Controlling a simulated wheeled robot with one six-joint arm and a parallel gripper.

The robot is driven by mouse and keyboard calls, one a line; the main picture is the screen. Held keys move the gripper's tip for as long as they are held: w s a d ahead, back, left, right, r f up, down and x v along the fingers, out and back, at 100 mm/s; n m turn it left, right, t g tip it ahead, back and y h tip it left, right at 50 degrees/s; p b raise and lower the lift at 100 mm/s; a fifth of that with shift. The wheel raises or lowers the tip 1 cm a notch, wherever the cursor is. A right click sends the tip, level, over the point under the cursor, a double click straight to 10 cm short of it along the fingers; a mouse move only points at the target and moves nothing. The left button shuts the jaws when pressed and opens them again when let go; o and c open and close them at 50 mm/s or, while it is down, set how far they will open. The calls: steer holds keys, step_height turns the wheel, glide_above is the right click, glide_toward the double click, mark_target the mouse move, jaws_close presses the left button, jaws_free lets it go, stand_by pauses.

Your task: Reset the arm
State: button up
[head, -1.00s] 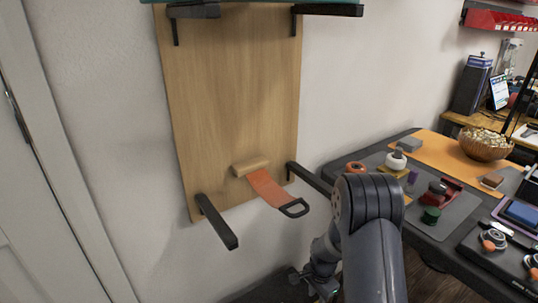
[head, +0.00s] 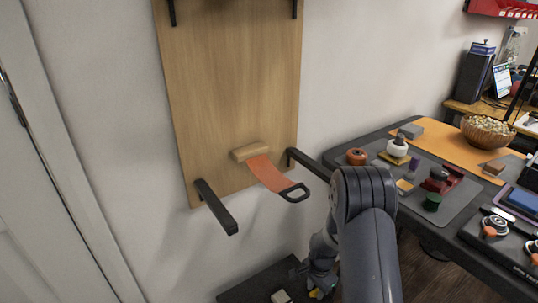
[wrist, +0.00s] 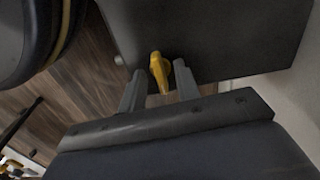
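My arm's end is low in the head view, with my gripper (head: 304,270) partly hidden at the edge of a dark flat surface (head: 262,280). In the wrist view, the two grey fingers of my gripper (wrist: 158,82) are spread apart. A yellow piece (wrist: 158,68) shows in the gap between them, against a dark panel (wrist: 215,35). I see no finger pressed on it; its depth relative to the fingertips is hard to tell.
A wooden wall board (head: 235,90) carries black lower brackets (head: 216,207) and an orange strap (head: 270,174) with a black loop. A dark workbench (head: 440,225) with tools and spools stands at right. A pale block (head: 281,296) lies on the low dark surface.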

steer(key=n, duration=0.4)
steer(key=shift+r+n, duration=0.15)
steer(key=shift+n, duration=2.55)
steer(key=shift+p, duration=0.3)
